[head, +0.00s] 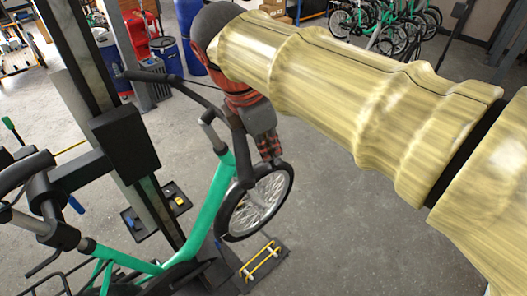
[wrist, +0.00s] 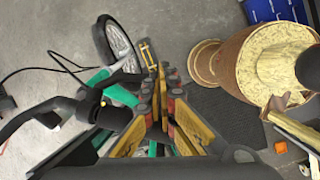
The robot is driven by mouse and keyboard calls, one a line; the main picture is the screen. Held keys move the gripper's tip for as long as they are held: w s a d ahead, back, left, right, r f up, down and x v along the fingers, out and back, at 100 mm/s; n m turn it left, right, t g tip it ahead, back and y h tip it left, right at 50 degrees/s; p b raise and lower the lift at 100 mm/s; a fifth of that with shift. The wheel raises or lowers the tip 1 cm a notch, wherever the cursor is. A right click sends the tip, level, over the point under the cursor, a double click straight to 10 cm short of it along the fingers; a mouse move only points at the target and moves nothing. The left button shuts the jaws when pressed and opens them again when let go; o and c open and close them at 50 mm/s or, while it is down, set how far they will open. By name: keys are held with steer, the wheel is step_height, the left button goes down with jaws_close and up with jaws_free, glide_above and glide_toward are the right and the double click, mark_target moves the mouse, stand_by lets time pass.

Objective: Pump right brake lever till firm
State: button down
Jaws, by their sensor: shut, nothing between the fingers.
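A green bike (head: 208,205) stands by a dark post in the head view. Its black handlebar (head: 215,97) has a dark grip (head: 150,76) at the far end, and it also shows at the left of the wrist view (wrist: 50,107). I cannot clearly pick out the right brake lever in either view. My gripper (head: 271,148) hangs beside the handlebar, above the front wheel (head: 258,202), partly behind my own arm. In the wrist view my gripper (wrist: 162,85) is shut and empty, with its fingers to the right of the handlebar. I see no contact with a lever.
A dark post (head: 122,140) rises beside the bike. A floor plate with a yellow frame (head: 260,262) lies by the front wheel. Another dark handlebar (head: 45,190) is at the left. Blue barrels (head: 168,55) and parked green bikes (head: 385,22) stand behind.

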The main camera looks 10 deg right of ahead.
steer(key=shift+w+d+f+n+t+b, duration=0.1)
steer(key=shift+d+f+n+t+b, duration=0.2)
steer(key=shift+d+n, duration=0.2)
steer(key=shift+d+f+n+t+b, duration=0.3)
steer(key=shift+d+n, duration=0.15)
steer(key=shift+n, duration=0.05)
